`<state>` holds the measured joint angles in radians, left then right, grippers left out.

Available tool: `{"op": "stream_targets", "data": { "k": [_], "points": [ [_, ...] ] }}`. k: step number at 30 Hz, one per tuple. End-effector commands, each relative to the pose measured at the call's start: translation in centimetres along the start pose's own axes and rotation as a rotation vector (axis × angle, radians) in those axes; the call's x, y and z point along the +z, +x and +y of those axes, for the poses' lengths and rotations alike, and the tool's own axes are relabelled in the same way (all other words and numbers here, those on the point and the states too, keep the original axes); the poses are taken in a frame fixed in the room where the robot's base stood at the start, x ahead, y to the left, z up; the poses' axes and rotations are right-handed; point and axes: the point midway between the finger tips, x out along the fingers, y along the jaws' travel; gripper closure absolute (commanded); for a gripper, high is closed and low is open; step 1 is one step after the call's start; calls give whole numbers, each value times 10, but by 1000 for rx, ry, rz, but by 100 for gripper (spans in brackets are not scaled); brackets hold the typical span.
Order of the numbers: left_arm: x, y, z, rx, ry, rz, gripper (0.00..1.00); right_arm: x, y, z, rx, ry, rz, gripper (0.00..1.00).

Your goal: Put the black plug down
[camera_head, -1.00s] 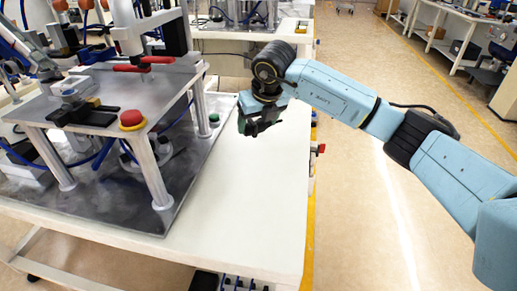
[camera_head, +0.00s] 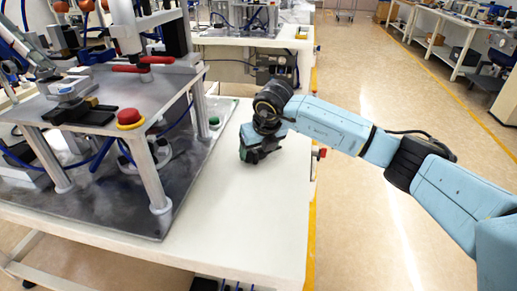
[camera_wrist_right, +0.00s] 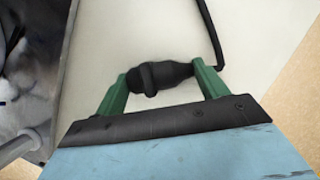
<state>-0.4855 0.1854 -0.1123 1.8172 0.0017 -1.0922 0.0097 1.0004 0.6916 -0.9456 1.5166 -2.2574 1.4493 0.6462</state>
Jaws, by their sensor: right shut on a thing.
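The black plug (camera_wrist_right: 160,77) shows in the right wrist view, lying crosswise between the two green fingers of my right gripper (camera_wrist_right: 161,82). The fingers are shut on it. A black cable (camera_wrist_right: 211,35) runs near the right finger toward the top of that view. In the head view my right gripper (camera_head: 250,153) is low over the white table (camera_head: 235,205), right of the metal fixture. The plug is hard to make out there, and I cannot tell whether it touches the table. My left gripper is not in view.
A metal fixture (camera_head: 100,100) with a red button (camera_head: 130,117) and red-handled clamps stands on a steel base plate at the left. A green button (camera_head: 214,122) sits near the plate's right edge. The front right of the table is clear.

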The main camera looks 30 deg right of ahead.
Motion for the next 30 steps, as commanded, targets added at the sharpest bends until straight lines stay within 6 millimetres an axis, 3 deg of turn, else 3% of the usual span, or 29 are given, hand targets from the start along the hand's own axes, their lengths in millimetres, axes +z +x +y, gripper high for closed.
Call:
{"op": "stream_targets", "data": {
  "k": [1, 5, 17, 30],
  "points": [
    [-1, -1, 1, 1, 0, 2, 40, 0, 1, 0, 0, 0, 0, 24],
    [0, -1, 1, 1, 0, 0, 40, 0, 0, 0, 0, 0, 1, 7],
    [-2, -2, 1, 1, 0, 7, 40, 1, -4, 0, 0, 0, 0, 6],
    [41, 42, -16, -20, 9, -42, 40, 2, -93, 0, 1, -1, -2, 6]
  ]
}}
